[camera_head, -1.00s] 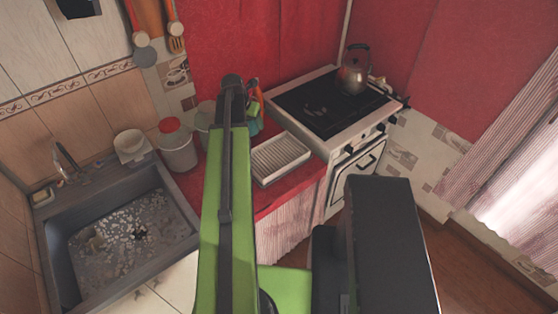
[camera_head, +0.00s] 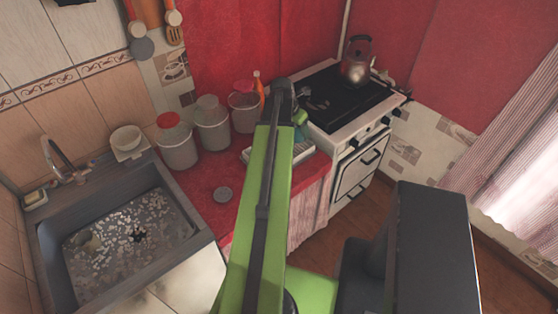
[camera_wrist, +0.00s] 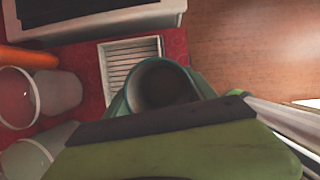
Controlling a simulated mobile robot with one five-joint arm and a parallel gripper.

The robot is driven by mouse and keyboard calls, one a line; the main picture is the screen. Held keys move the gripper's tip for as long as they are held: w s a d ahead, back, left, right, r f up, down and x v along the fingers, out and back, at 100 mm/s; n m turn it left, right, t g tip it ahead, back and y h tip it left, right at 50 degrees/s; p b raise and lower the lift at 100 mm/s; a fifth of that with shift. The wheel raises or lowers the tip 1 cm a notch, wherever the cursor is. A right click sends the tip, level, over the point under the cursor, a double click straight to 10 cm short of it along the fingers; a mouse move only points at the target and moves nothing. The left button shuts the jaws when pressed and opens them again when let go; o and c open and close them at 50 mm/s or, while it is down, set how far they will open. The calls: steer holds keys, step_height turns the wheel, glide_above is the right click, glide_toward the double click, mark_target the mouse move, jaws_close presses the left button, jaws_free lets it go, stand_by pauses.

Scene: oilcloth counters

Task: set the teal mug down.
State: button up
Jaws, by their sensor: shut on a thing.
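The teal mug (camera_wrist: 128,102) is in my gripper (camera_wrist: 160,122) in the wrist view, its open mouth facing the camera and its inside dark. The gripper is shut on it. The mug overlaps the right edge of a white slatted rack (camera_wrist: 118,72) on the red counter; I cannot tell whether it touches it. In the head view my gripper (camera_head: 283,98) is over the counter's right part, largely hidden by my green arm. A small teal-green part of the mug (camera_head: 300,118) shows beside it.
Several lidded canisters (camera_head: 178,145) stand behind and left of the arm. The sink (camera_head: 130,235) is at left. The stove (camera_head: 350,110) with a kettle (camera_head: 357,60) is at right.

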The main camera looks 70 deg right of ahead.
mark_target(296, 140)
steer(key=shift+m, duration=0.3)
steer(key=f, duration=0.2)
steer(key=a+f+b, duration=0.1)
steer(key=f, duration=0.1)
steer(key=shift+w, duration=0.15)
steer(key=shift+a+f+b, duration=0.25)
steer(key=shift+b, duration=0.35)
steer(key=shift+a+m, duration=0.1)
steer(key=shift+m, duration=0.2)
steer(key=w+f+b, duration=0.2)
steer(key=w, duration=0.1)
steer(key=w+d+f+b, duration=0.1)
steer(key=w+f+b, duration=0.1)
steer(key=w, duration=0.2)
steer(key=w+f+b, duration=0.2)
steer(key=w, duration=0.1)
steer(key=shift+w+d+f+b, duration=0.2)
steer(key=shift+w+f+b, duration=0.1)
steer(key=shift+w+f, duration=0.1)
steer(key=shift+w, duration=0.4)
step_height(296, 140, down, 4)
steer(key=b, duration=0.4)
steer(key=shift+f, duration=0.15)
steer(key=shift+r, duration=0.25)
steer(key=shift+f, duration=0.1)
